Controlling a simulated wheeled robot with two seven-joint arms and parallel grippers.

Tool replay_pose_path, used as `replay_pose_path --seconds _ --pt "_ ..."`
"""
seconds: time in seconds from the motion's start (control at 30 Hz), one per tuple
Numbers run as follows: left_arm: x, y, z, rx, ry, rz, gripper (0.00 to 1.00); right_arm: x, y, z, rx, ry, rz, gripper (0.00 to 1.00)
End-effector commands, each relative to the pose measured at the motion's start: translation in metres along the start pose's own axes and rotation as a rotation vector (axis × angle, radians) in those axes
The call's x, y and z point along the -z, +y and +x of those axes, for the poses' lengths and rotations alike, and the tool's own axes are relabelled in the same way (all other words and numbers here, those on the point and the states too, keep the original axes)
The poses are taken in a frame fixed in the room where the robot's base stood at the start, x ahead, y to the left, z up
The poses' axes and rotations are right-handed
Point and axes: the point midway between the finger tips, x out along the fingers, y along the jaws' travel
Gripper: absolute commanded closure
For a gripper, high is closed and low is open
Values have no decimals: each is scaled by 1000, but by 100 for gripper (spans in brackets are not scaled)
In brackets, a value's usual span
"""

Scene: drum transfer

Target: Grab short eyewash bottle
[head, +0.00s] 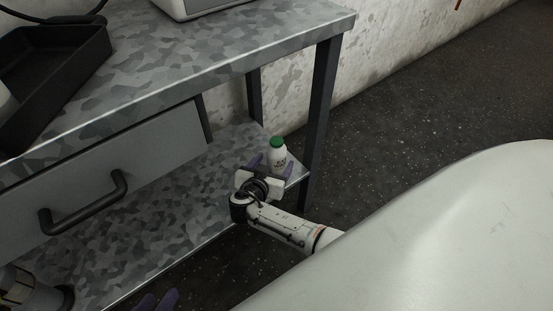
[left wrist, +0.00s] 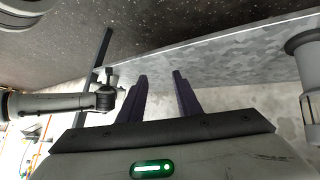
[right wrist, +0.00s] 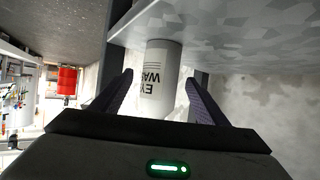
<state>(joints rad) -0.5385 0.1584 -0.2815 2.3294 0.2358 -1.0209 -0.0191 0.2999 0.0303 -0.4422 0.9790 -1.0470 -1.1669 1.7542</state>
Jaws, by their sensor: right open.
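The short eyewash bottle (head: 279,156), white with a green cap and dark lettering, stands upright on the lower shelf near its right end. In the right wrist view the bottle (right wrist: 161,65) shows inverted, with its lettering facing my camera. My right gripper (head: 272,166) is open, its purple fingers on either side of the bottle; I cannot tell whether they touch it. My left gripper (head: 156,301) is only partly in the head view, at the bottom edge. In the left wrist view the left gripper (left wrist: 160,76) is open and empty.
The lower shelf (head: 170,215) lies under a camouflage-patterned tabletop (head: 200,55) with a grey drawer (head: 100,170). A dark table leg (head: 322,110) stands just right of the bottle. A cylindrical object (head: 30,290) stands at lower left. The middle of the shelf is clear.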

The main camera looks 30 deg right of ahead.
Motion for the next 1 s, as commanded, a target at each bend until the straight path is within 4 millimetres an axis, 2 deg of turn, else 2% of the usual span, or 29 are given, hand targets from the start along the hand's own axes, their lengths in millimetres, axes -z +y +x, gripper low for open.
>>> replay_pose_path --seconds 0.1,0.2,0.5,0.8,1.0 --pt "1 2 3 -13 20 -6 69 0 0 21 -1 2 0 32" --pt "6 6 0 -25 43 -11 69 0 0 31 0 2 0 32" --pt "11 8 -3 -33 55 -14 69 2 0 34 1 0 -1 34" --pt "11 8 -3 -32 55 -14 69 2 0 33 0 -1 -1 84" --pt "10 8 -2 -32 53 -14 69 3 0 33 1 2 0 86"
